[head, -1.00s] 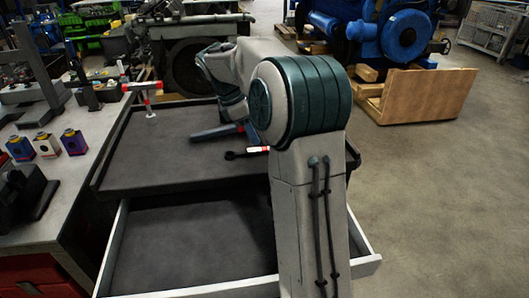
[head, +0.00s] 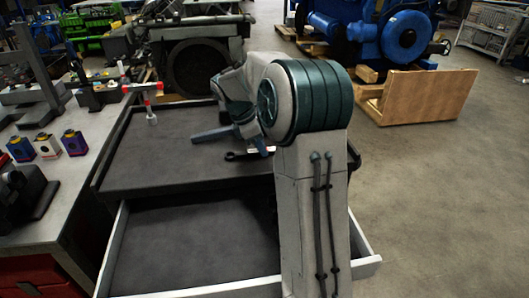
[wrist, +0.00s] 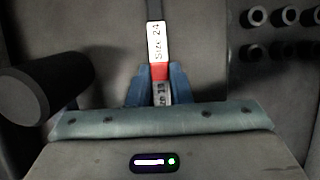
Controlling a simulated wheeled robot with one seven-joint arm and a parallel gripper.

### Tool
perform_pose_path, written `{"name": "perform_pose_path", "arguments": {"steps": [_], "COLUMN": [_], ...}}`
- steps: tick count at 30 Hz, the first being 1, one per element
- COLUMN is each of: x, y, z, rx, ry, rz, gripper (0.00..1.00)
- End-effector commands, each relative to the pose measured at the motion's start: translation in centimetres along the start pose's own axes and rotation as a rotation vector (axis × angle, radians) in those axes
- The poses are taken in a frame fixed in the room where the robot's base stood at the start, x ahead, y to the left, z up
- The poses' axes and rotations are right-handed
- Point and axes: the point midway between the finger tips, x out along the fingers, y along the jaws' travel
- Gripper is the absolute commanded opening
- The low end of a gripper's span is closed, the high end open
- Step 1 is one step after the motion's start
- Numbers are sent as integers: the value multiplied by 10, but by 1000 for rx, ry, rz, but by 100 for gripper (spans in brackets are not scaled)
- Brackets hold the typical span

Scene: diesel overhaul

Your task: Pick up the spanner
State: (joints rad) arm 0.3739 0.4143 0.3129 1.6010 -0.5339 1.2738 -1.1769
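The spanner (head: 235,155) is dark, with a white size label and a red band, and lies on the grey top of the tool cart (head: 150,165). In the wrist view its shaft runs up the middle, with the white "Size 24" label (wrist: 159,42) and the red band just beyond the fingertips. My gripper's blue fingers (wrist: 160,82) stand close on both sides of the handle, with no clear gap, and appear shut on it. A second label shows between them. In the head view my arm hides most of the grip and the handle's right end.
A red-and-white T-shaped tool (head: 151,115) stands at the cart's back left. The drawer (head: 190,250) below is pulled out and looks empty. A workbench (head: 85,185) with small coloured blocks is at left. Open floor lies to the right.

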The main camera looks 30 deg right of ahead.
Motion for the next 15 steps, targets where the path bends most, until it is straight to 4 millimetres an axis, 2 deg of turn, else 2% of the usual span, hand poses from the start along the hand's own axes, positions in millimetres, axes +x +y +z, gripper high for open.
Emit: {"name": "perform_pose_path", "arguments": {"steps": [10, 15], "x": [-2, -14], "y": [0, 1], "z": [1, 5], "rx": [1, 2], "ry": [0, 0], "rz": [2, 3], "gripper": [0, 0]}}
